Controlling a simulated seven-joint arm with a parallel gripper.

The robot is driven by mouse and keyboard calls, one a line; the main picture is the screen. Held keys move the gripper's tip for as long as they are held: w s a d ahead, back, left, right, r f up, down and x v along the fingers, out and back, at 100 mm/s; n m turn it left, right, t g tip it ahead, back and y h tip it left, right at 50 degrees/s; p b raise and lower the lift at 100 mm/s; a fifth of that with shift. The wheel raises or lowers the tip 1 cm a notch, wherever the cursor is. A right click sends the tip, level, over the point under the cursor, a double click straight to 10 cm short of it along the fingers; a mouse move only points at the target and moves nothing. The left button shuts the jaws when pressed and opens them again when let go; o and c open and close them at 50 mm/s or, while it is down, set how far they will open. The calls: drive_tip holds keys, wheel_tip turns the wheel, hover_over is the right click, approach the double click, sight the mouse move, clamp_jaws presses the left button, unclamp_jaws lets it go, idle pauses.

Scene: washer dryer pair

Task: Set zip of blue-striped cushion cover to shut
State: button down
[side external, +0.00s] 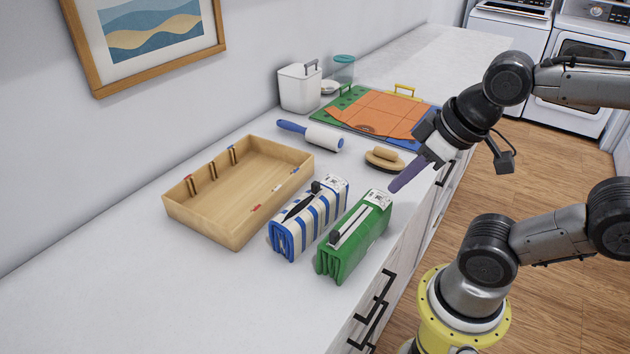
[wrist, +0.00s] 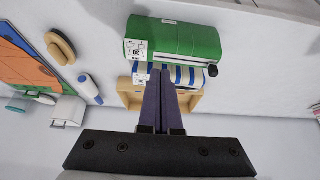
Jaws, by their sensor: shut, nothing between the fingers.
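The blue-striped cushion cover (side external: 311,222) stands folded on the counter. A dark slit runs along its top, and the black zip pull (side external: 316,187) is at the far end, by the white label. In the wrist view the striped cover (wrist: 199,75) is partly hidden behind the green cover and my fingers. My gripper (side external: 393,189) is shut and empty, with its purple fingers pointing down-left above the counter's front edge, to the right of both covers and apart from them. Its fingertips (wrist: 166,73) show at the middle of the wrist view.
A green cover (side external: 354,240) with a pale zip line stands between the striped cover and the counter edge. A wooden tray (side external: 228,243) lies left of them. A lint roller (side external: 323,137), a brush (side external: 385,160) and an orange cloth on a board (side external: 380,112) lie behind.

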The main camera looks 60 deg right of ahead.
wheel_tip(320, 180, up, 7)
drive_tip(key=m+g+y, duration=0.4)
drive_tip(key=m+g, duration=0.1)
drive_tip(key=m, duration=1.2)
hover_over(325, 186)
drive_tip(key=s+d, duration=0.2)
drive_tip(key=d, duration=0.1)
drive_tip(key=w+d+f+m, duration=0.2)
drive_tip(key=d+f, duration=0.2)
drive_tip(key=d, duration=0.1)
drive_tip(key=x, duration=0.6)
drive_tip(key=s+a+x, duration=0.1)
drive_tip(key=x, duration=0.2)
drive_tip(key=shift+f, duration=0.15)
drive_tip(key=a, duration=0.3)
drive_tip(key=shift+w+a, duration=0.1)
drive_tip(key=shift+w, duration=0.1)
drive_tip(key=shift+a, duration=0.35)
